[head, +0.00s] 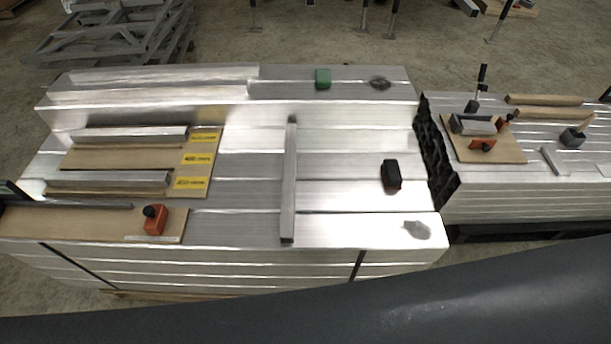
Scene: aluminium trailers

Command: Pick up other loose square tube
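A loose grey square tube (289,185) lies on the stack of aluminium profiles (335,200), running from back to front near the middle. Two shorter square tubes, a rear one (130,134) and a front one (108,180), lie side to side on a wooden board (135,158) with yellow labels at its right side. A thin dark bar (70,206) lies on a second board (110,228) at the front left. Neither gripper can be made out in the head view.
An orange and black device (154,219) sits on the front board. A black block (391,174) is right of the loose tube, and a green block (323,78) is on the raised rear step. Another stack (535,190) with clamps and tools stands at right, past a dark gap.

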